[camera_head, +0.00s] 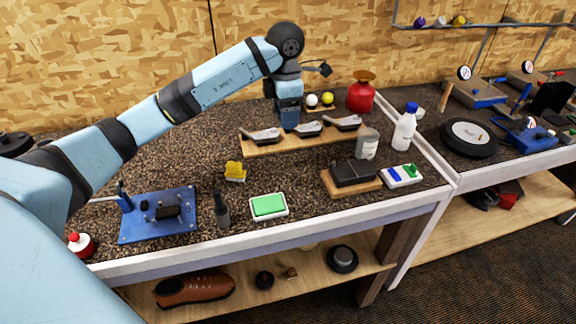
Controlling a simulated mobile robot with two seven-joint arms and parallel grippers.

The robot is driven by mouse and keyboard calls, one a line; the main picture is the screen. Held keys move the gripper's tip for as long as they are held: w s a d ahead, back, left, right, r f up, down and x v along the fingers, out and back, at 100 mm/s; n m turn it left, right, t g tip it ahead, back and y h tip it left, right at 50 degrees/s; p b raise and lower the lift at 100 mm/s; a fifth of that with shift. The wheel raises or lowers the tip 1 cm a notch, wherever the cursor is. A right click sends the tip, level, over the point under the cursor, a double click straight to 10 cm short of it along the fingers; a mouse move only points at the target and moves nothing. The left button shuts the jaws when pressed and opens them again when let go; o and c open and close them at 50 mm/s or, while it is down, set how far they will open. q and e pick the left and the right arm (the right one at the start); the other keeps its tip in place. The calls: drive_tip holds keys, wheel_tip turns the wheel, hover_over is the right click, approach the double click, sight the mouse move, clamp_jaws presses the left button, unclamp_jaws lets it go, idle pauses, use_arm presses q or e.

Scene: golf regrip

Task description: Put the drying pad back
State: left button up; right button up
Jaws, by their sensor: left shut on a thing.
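My left gripper (288,127) points down over the wooden rack (262,148) at the back middle of the bench. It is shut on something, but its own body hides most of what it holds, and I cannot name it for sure. Dark and silver pieces (343,122) lie along the rack, close to the fingertips. I cannot tell for certain which thing is the drying pad. A green pad (268,206) lies flat in a white tray near the front edge, apart from the gripper. My right gripper is not in view.
A yellow block (235,171), a dark bottle (222,210) and a blue fixture (160,217) stand at the left. A dark block on a wooden base (352,172), a grey can (367,143), a white bottle (404,128) and a red container (361,95) stand right.

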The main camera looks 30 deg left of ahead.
sight(286, 172)
use_arm(q)
wheel_tip(286, 172, down, 16)
drive_tip(key=shift+f+p, duration=0.1)
drive_tip(key=shift+p, duration=0.45)
drive_tip(key=shift+f, duration=0.2)
drive_tip(key=shift+f, duration=0.1)
drive_tip(key=o, duration=0.9)
wheel_tip(286, 172, up, 12)
drive_tip(key=shift+r+b, duration=0.15)
drive_tip(key=shift+b, duration=0.5)
